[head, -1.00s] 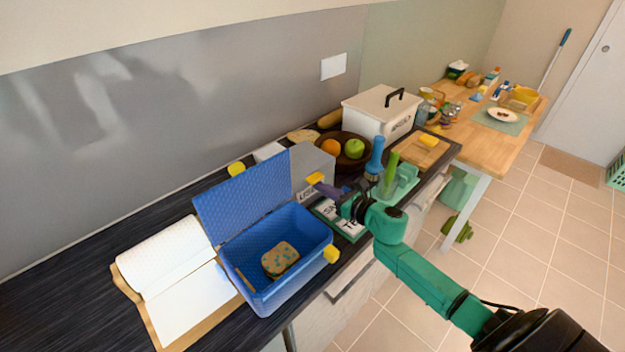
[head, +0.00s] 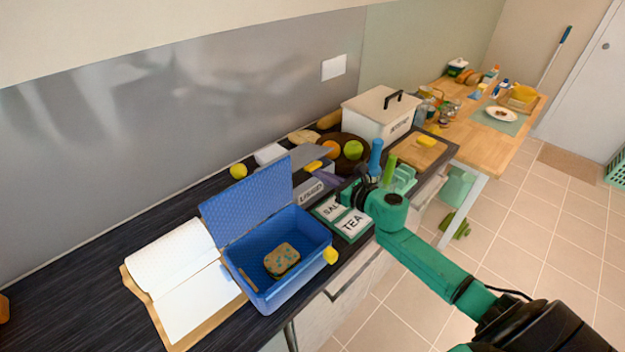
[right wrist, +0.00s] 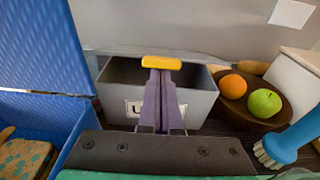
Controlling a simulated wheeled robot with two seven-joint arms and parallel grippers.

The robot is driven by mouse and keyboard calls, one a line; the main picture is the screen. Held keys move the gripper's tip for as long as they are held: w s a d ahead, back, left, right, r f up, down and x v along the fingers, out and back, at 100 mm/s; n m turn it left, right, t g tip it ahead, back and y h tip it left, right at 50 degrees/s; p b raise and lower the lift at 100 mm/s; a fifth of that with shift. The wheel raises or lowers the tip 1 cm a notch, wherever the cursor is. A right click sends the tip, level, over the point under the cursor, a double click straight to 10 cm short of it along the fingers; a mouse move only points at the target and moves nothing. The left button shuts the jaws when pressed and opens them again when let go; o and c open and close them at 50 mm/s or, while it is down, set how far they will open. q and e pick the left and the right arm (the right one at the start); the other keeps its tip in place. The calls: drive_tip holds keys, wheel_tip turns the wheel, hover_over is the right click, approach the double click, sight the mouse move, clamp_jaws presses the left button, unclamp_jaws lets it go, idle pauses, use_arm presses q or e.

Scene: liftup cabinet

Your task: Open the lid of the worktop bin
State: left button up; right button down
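The worktop bin is a small grey box with a "USED" label (head: 310,191) behind the blue box. Its grey lid (head: 305,160) is partly raised at the front, hinged at the back, with a yellow tab (head: 314,166) on its front edge. In the right wrist view the bin's front wall (right wrist: 192,108) and dark interior show below the thin lid edge. My right gripper (right wrist: 160,76) has purple fingers close together, with tips at the yellow tab's underside; I see nothing between them. Its fingers are partly hidden in the head view. My left gripper is not in view.
A blue box (head: 285,292) with its lid up holds a sponge, left of the bin.

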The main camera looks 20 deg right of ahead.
drive_tip(key=shift+r, duration=0.25)
drive_tip(key=r+p, duration=0.1)
drive_tip(key=w+r, duration=0.1)
drive_tip(key=shift+a+r+p, duration=0.2)
drive_tip(key=shift+r+p, duration=0.15)
drive_tip(key=shift+w+a+r+p, duration=0.15)
drive_tip(key=shift+w+r+p, duration=0.25)
drive_tip(key=shift+r, duration=0.25)
drive_tip(key=shift+w+a+r+p, duration=0.1)
drive_tip(key=shift+w+r+p, duration=0.3)
drive_tip(key=shift+r, duration=0.2)
drive_tip(key=shift+w+r+p, duration=0.3)
drive_tip(key=shift+r, duration=0.25)
drive_tip(key=shift+w+a+r+p, duration=0.4)
drive_tip(key=shift+w+r, duration=0.15)
drive_tip(key=shift+w, duration=0.15)
drive_tip(key=shift+r, duration=0.1)
